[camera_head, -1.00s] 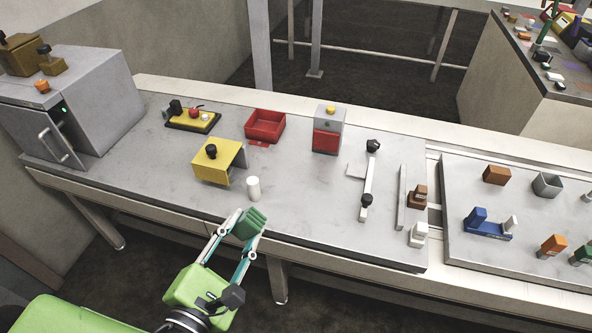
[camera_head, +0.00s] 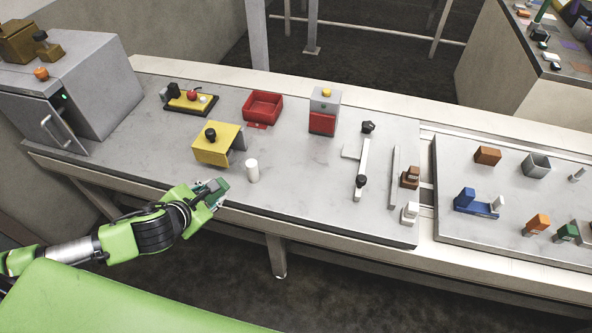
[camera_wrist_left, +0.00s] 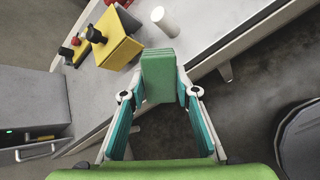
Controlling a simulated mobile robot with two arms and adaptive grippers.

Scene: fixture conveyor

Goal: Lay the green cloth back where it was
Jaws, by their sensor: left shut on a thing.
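The green cloth (camera_wrist_left: 158,72) is a folded, thick pad between the two fingers of my left gripper (camera_wrist_left: 160,92) in the left wrist view. The gripper is shut on it. In the head view, my left gripper (camera_head: 212,194) is at the front edge of the grey table, left of the white cylinder, and the cloth (camera_head: 214,187) is partly hidden by the hand. Whether the cloth touches the table cannot be told. My right gripper is not in view.
The white cylinder (camera_head: 252,171) stands near the table's front edge, with the yellow bracket (camera_head: 213,150) behind. A red tray (camera_head: 263,107) and a grey box with a red front (camera_head: 324,112) stand farther back. A grey cabinet (camera_head: 85,92) is at left. The table (camera_head: 300,190) is clear right of the cylinder.

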